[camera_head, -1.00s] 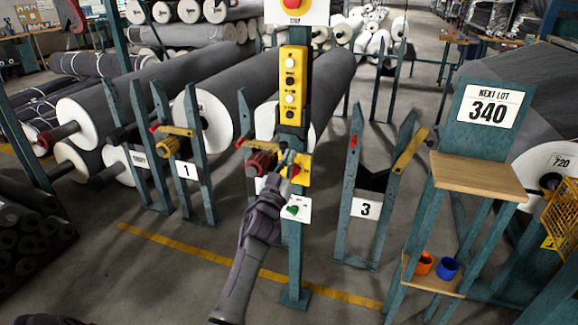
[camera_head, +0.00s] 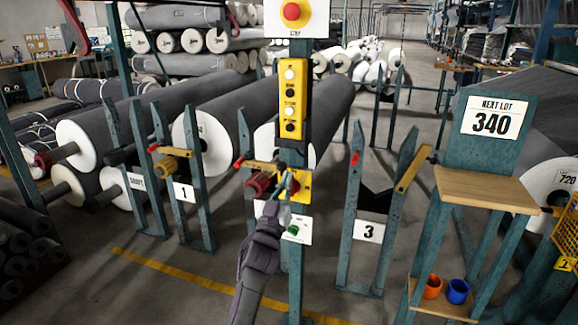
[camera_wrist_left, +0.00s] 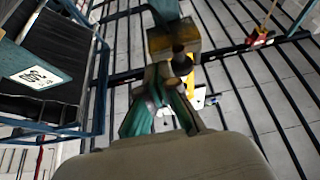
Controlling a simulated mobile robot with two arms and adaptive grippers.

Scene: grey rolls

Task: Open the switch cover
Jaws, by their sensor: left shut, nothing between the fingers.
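A teal post (camera_head: 296,262) stands in the middle of the head view. It carries a yellow switch plate (camera_head: 305,187), with a white plate with a green button (camera_head: 299,230) below it. I cannot make out a separate cover or whether it is open. My left gripper (camera_head: 287,184) is shut and empty, with its fingertips in front of the yellow plate's left part, hiding some of it. I cannot tell whether they touch. In the left wrist view the teal fingers (camera_wrist_left: 160,105) are close together, with yellow and white parts beyond them. My right gripper is not in view.
Higher on the post are a yellow push-button box (camera_head: 291,98) and a red emergency stop (camera_head: 292,12). A red handle (camera_head: 258,183) sits close left of the gripper. Roll stand 3 (camera_head: 367,232) and a wooden-topped stand (camera_head: 485,190) are to the right.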

